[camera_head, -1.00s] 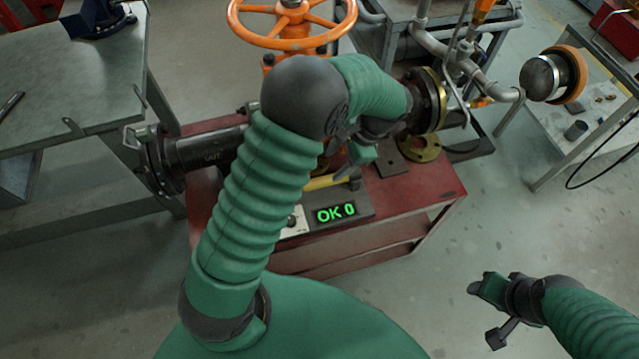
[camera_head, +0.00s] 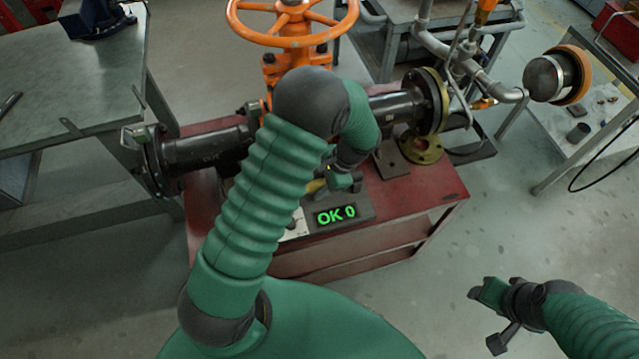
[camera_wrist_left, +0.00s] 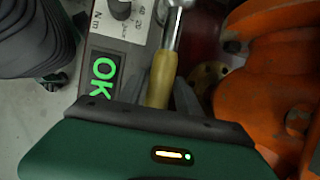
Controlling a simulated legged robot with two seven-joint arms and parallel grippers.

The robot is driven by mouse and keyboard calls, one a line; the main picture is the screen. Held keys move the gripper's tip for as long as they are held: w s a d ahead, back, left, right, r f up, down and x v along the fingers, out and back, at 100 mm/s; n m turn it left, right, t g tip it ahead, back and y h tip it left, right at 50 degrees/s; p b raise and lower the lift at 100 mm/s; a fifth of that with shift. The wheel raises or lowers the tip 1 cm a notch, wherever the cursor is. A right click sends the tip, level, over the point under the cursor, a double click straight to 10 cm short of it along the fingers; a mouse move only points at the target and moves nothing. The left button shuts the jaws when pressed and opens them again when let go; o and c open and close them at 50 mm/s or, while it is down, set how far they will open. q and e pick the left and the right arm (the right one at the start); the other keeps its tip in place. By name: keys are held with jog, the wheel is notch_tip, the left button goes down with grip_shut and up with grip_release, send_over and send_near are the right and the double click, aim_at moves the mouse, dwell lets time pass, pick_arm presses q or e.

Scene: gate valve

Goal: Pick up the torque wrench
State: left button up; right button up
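I see no clear contact, and the lower handle end is hidden by the gripper body. My right gripper (camera_head: 484,312) is open and empty, away from the bench.
The red bench (camera_head: 415,200) carries a dark pipe (camera_head: 210,148) and the orange gate valve with its handwheel (camera_head: 293,38) close behind the left gripper. A grey table (camera_head: 75,90) stands at left.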

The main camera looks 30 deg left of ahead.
pick_arm(q)
grip_shut()
dwell(1.1)
